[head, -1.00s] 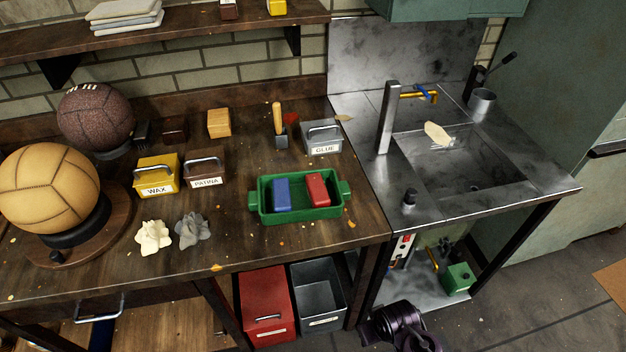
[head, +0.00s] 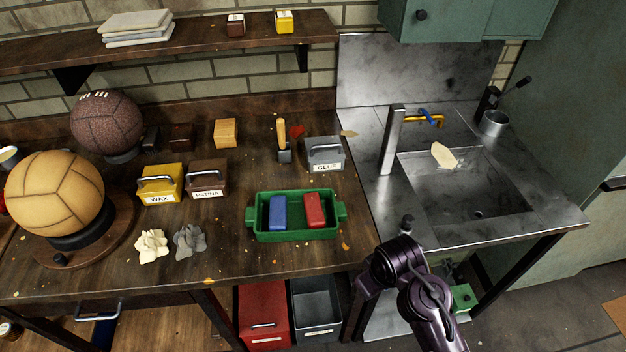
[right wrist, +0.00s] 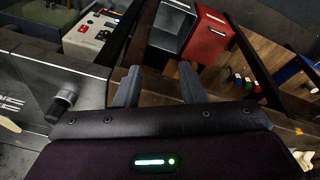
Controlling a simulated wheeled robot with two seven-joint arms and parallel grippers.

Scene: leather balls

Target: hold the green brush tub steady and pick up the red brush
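The green brush tub (head: 296,235) stands on the wooden bench near its front right edge. It has a handle at each end. The red brush (head: 315,210) lies in the right part of the tub, beside a blue brush (head: 278,212). My right arm comes up from the bottom in the head view, to the right of the tub and in front of the bench. My right gripper (right wrist: 159,69) shows in the right wrist view with its two fingers apart and nothing between them. The tub and brushes are not in that view. My left gripper is not in view.
A grey glue box (head: 324,155) and a wooden-handled tool (head: 283,140) stand behind the tub. Wax (head: 160,186) and patina (head: 207,180) boxes and cloths (head: 152,245) lie to its left. The metal sink (head: 480,195) is to the right. Red (right wrist: 206,38) and grey bins sit below.

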